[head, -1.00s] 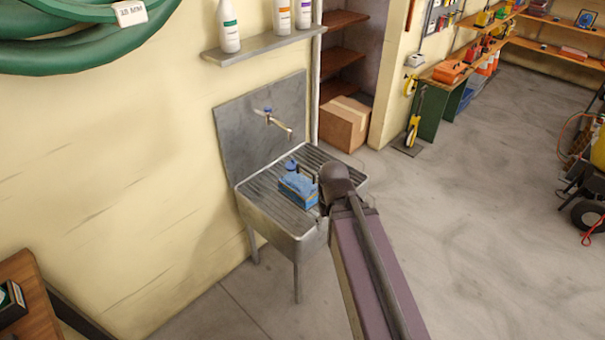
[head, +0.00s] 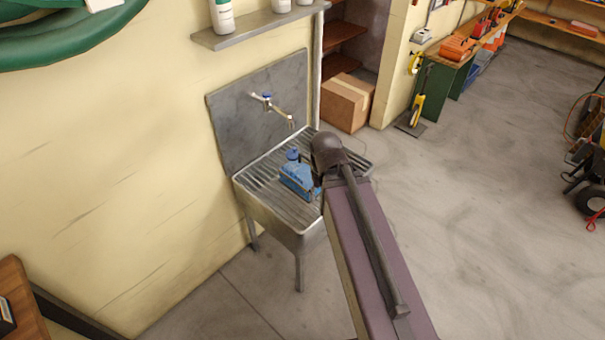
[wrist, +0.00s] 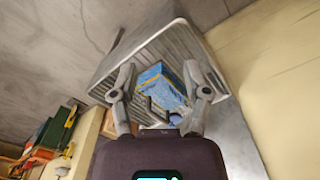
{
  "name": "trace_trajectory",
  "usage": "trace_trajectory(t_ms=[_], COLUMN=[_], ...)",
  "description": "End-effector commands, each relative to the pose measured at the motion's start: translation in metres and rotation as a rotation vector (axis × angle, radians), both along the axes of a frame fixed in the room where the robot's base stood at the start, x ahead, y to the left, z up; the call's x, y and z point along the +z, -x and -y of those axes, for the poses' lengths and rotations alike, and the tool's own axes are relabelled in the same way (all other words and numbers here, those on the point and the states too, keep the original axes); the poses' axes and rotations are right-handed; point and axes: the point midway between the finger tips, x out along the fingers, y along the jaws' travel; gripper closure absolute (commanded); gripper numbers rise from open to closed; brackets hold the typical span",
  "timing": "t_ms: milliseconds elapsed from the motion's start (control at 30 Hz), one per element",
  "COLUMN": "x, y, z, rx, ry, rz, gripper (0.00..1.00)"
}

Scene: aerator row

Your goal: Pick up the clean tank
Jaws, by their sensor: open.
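The tank is a blue jug-like container (head: 297,178) with a blue cap. It stands on the ribbed top of the metal sink (head: 262,200), left of my arm's end. In the wrist view the tank (wrist: 162,84) shows blue and yellow sides between my two fingers. My gripper (wrist: 160,88) is open, its fingers spread to either side of the tank in the picture. I cannot tell whether they touch it. In the head view my gripper is mostly hidden behind my arm.
A tap (head: 274,108) sticks out from the backsplash above the sink. A shelf (head: 255,28) with white bottles hangs higher on the wall. A cardboard box (head: 346,103) stands behind. Open floor (head: 480,200) lies to the right.

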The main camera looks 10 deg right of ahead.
Motion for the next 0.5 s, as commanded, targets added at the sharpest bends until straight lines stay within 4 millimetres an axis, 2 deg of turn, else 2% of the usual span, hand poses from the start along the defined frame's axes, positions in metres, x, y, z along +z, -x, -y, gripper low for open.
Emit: trace_trajectory(t_ms=[167, 267, 367, 500], x=[-0.001, -0.002, -0.005, -0.011], y=[-0.003, -0.012, -0.029, -0.069], z=[0.0, -0.001, -0.002, -0.009], rx=[0.004, 0.018, 0.045, 0.111], ry=[0.004, 0.018, 0.05, 0.127], rz=[-0.001, -0.004, -0.011, -0.028], gripper=[0.39, 0.39, 0.39, 0.39])
